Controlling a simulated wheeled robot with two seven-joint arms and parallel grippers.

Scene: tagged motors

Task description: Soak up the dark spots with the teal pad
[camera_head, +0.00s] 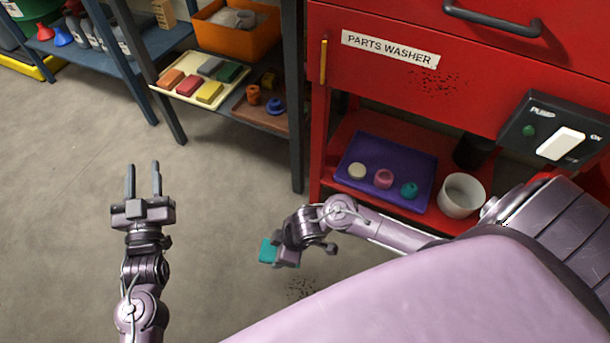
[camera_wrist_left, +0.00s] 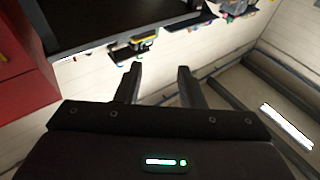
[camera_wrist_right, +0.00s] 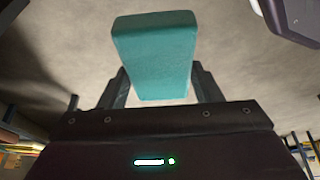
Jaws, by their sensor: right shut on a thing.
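The teal pad (camera_head: 267,251) is held in my right gripper (camera_head: 279,254), over the floor in front of the parts washer. In the right wrist view the pad (camera_wrist_right: 152,55) sits between the two fingers, which are shut on it. One patch of dark spots (camera_head: 301,288) is on the floor, below the right gripper in the picture and partly cut off by my body. My left gripper (camera_head: 143,168) is open and empty over the floor.
A cream tray (camera_head: 188,61) with several coloured blocks stands on the shelf, near an orange bin (camera_head: 237,43). A purple tray (camera_head: 356,201) with three round pieces and a white cup (camera_head: 461,196) sit on the washer's low shelf. The floor at left is clear.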

